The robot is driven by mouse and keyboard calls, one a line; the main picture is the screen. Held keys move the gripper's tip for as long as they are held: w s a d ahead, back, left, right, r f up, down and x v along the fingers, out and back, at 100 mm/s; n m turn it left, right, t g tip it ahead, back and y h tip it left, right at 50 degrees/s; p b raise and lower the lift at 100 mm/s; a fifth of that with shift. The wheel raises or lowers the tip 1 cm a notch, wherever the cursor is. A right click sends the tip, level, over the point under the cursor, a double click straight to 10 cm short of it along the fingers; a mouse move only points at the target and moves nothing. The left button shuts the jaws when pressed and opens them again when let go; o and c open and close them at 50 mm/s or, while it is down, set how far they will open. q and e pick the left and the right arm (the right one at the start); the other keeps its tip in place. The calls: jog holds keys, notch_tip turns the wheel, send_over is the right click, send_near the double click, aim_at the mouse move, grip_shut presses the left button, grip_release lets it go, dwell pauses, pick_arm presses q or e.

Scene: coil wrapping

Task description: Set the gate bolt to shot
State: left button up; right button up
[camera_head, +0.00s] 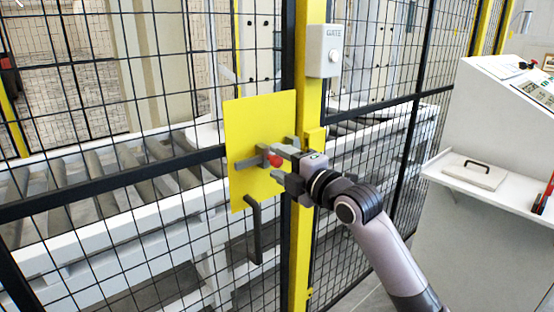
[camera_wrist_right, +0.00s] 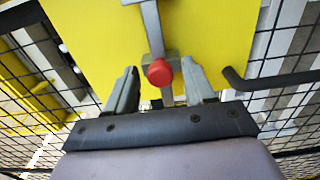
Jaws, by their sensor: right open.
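The gate bolt (camera_head: 247,163) is a grey bar with a red knob (camera_head: 275,161), mounted across a yellow plate (camera_head: 258,115) on the mesh gate. In the right wrist view the bar (camera_wrist_right: 152,25) runs up the yellow plate (camera_wrist_right: 100,40), with the red knob (camera_wrist_right: 159,72) facing me. My right gripper (camera_head: 281,166) is open at the plate, its fingers on either side of the knob with gaps showing in the wrist view. My arm and gripper hide the bolt's right end, so I cannot tell whether it enters the post. My left gripper is out of view.
A yellow post (camera_head: 306,110) carries a grey box marked GATE (camera_head: 325,50). A dark handle (camera_head: 256,230) hangs below the plate, near my right gripper. A roller conveyor (camera_head: 110,235) lies behind the mesh. A white console (camera_head: 480,190) stands at the right.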

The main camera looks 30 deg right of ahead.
jog(key=shift+w, duration=0.75)
grip_shut()
jog(key=d+b, duration=0.1)
jog(key=d, duration=0.3)
jog(key=shift+w+d, duration=0.15)
jog(key=shift+d, duration=0.25)
